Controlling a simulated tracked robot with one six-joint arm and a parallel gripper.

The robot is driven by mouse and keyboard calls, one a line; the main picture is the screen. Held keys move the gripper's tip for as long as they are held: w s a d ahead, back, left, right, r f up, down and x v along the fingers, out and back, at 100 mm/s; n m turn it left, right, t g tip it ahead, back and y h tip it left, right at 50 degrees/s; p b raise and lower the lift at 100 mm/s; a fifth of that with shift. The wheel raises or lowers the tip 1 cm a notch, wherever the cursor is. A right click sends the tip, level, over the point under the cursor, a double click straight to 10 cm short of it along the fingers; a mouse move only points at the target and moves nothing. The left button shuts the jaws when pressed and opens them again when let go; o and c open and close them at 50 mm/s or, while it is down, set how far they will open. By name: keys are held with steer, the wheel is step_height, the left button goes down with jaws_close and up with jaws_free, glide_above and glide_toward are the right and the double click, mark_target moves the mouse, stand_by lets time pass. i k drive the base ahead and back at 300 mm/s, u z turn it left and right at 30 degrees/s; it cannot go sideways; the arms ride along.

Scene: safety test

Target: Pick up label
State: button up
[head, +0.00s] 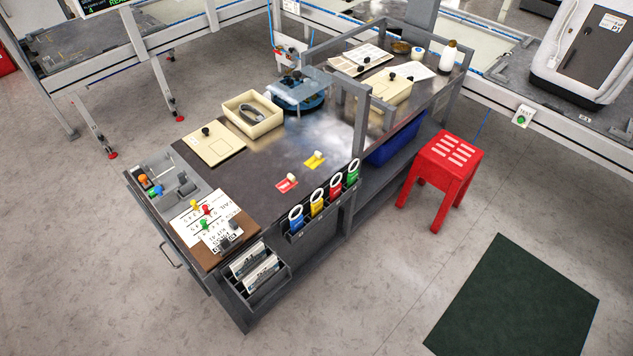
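Several things here could be the label, and I cannot tell which one is meant. A red tag (285,186) and a yellow tag (314,162), each with a small white knob, lie flat and apart on the dark tabletop (262,165). Blue (297,222), yellow (317,207), red and green tags with white rings stand in a rack on the table's front side. White printed cards (250,260) stand in a lower holder at the near corner. My gripper is not in view.
Printed sheets with coloured pegs (205,222) lie at the near end. A grey frame crosses the table.

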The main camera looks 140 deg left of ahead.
mark_target(286, 185)
steer(key=z, duration=3)
steer(key=k, duration=2.35)
steer(key=u, duration=0.05)
